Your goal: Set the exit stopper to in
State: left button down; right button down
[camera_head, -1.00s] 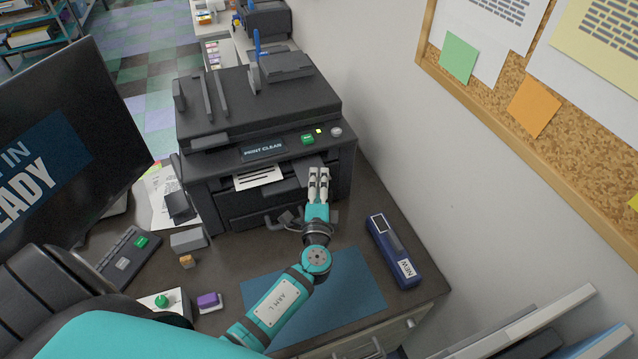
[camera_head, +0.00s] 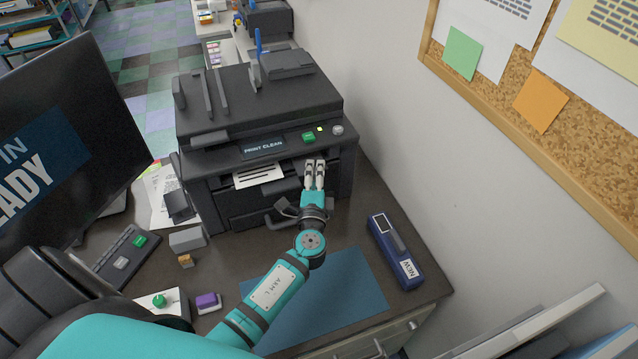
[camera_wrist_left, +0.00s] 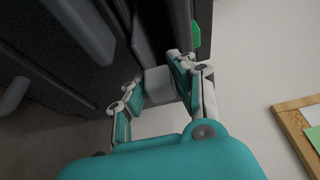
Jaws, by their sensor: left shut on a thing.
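The printer (camera_head: 265,105) stands on the desk against the wall, with a printed sheet (camera_head: 258,174) in its front exit slot. My left gripper (camera_head: 315,164) is at the right part of that slot, its fingers pointing into the printer. In the left wrist view, my left gripper (camera_wrist_left: 158,82) is shut on a grey block, which I take to be the exit stopper (camera_wrist_left: 158,88). The fingers sit on either side of it, close to the dark printer front. In the head view, the fingers mostly hide the stopper. My right gripper is not in view.
A blue device labelled NEW (camera_head: 394,250) lies right of my left arm. A blue mat (camera_head: 345,290) lies under the arm. The wall is close on the right.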

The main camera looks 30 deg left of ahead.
pick_arm(q)
jog(key=c, duration=1.1)
grip_release()
jog(key=v, duration=1.2)
